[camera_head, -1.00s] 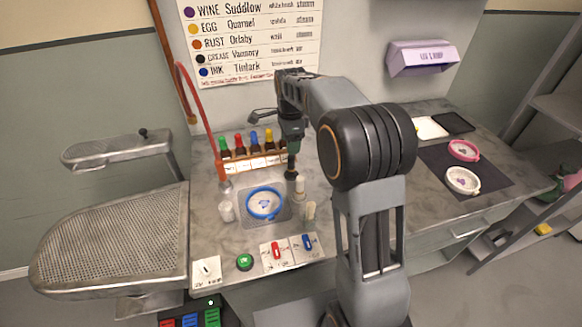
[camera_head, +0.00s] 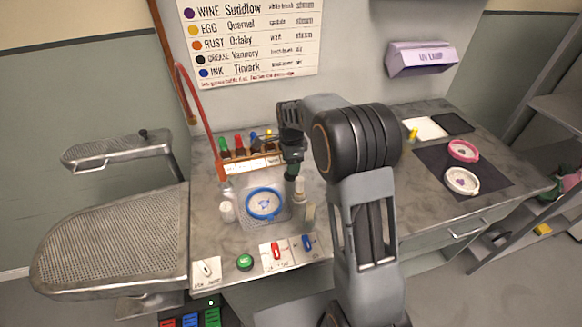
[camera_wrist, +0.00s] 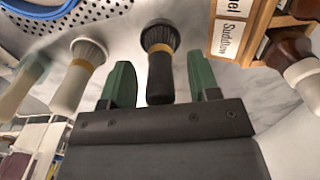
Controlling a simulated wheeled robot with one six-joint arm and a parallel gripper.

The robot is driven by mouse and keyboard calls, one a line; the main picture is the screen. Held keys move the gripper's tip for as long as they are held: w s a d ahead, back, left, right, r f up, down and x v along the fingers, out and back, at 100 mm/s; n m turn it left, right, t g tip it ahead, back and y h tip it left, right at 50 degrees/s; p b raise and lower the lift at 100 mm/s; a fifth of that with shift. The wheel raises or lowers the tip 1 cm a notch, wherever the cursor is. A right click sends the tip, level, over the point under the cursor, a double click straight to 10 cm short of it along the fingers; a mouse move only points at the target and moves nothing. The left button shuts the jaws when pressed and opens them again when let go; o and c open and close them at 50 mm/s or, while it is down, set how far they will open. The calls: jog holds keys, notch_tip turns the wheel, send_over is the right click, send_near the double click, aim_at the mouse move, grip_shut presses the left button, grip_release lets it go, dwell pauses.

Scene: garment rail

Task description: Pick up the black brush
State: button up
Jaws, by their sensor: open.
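The black brush (camera_wrist: 160,75) stands in the middle of the wrist view, with dark bristles, a yellow-brown band and a black handle. My gripper (camera_wrist: 161,72) is open, with one green finger on each side of the brush and visible gaps between. In the head view my gripper (camera_head: 291,173) points down at the back right of the sink area and hides the black brush. A white-handled brush (camera_wrist: 78,75) stands to the left in the wrist view; it also shows in the head view (camera_head: 299,189). A cream-handled brush (camera_wrist: 20,85) is further left.
A wooden rack (camera_head: 250,164) of colour-capped bottles stands close behind my gripper. A blue hoop (camera_head: 264,217) lies on the perforated plate in front. A white jar (camera_head: 227,211), a green button (camera_head: 244,262) and switches are nearer the front. Dark mat (camera_head: 488,186) with two hoops lies right.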

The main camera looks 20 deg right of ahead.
jog(key=c, duration=1)
jog(key=shift+r, duration=0.1)
jog(key=shift+r, duration=0.55)
notch_tip(320, 180, up, 2)
jog(key=shift+r, duration=0.2)
jog(key=s+r, duration=0.3)
jog(key=s, duration=0.1)
jog(key=s+r+b, duration=0.1)
jog(key=s+r, duration=0.2)
jog(key=s, duration=0.2)
jog(key=s+r, duration=0.3)
jog(key=s, duration=0.2)
jog(key=shift+r+b, duration=0.2)
jog(key=shift+b, duration=0.2)
